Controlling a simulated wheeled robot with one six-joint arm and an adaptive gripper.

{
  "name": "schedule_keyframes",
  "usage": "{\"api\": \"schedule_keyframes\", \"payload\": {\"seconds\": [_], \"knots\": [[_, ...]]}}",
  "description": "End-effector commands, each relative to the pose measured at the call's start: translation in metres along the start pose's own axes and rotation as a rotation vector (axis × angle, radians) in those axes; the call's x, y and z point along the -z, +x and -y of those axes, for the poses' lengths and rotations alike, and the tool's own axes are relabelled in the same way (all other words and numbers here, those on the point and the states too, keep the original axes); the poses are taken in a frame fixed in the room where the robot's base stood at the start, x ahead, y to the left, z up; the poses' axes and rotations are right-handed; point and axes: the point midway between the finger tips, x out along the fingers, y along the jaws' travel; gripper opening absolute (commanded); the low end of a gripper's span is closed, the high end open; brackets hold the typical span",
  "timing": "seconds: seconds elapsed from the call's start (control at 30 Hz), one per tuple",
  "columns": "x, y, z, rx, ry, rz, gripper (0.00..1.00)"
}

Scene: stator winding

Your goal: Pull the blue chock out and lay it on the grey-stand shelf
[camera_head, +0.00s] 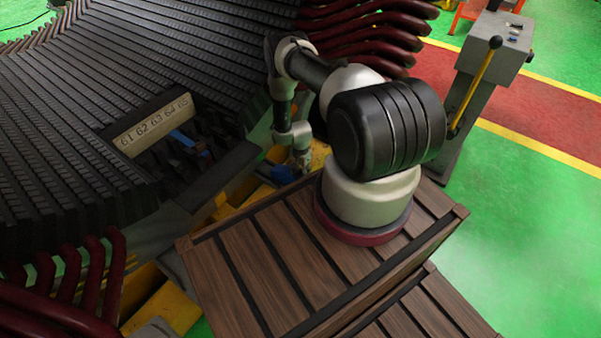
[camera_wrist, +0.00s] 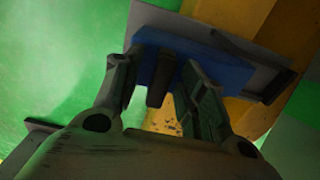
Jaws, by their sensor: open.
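A blue block with a dark grip bar, which looks like the blue chock (camera_wrist: 212,72), lies against a flat grey plate (camera_wrist: 160,22) in the wrist view. My gripper (camera_wrist: 163,72) is open, with one finger on each side of the dark bar (camera_wrist: 158,80). I cannot tell whether the fingers touch it. In the head view my gripper (camera_head: 303,168) is low beside the stator, next to blue (camera_head: 282,174) that is partly hidden. Whether the grey plate is the grey-stand shelf is unclear.
The black-toothed stator (camera_head: 80,90) fills the left, with a plate numbered 61 to 65 (camera_head: 150,122) and another blue piece (camera_head: 183,138) in its opening. Yellow framing (camera_head: 225,207) lies below. A grey lever post (camera_head: 480,75) stands at right. Wooden crates (camera_head: 290,265) are in front.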

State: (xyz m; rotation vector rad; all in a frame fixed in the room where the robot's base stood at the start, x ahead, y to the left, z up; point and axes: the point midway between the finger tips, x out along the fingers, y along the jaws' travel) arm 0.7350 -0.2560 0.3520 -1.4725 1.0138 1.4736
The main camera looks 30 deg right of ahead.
Motion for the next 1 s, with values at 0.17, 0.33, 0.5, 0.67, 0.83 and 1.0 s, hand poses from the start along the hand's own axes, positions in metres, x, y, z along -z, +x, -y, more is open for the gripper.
{"api": "schedule_keyframes", "payload": {"seconds": [0.17, 0.33, 0.5, 0.67, 0.83, 1.0], "knots": [[0.001, -0.024, 0.002, 0.002, 0.000, -0.001, 0.41], [0.001, -0.062, 0.001, 0.002, 0.000, -0.001, 0.41], [0.001, -0.094, 0.001, 0.001, 0.000, -0.001, 0.41], [0.001, -0.113, 0.000, 0.001, 0.000, -0.001, 0.41], [0.000, -0.118, 0.000, 0.000, 0.000, 0.000, 0.41], [0.000, -0.118, 0.000, 0.000, 0.000, 0.000, 0.41]]}}
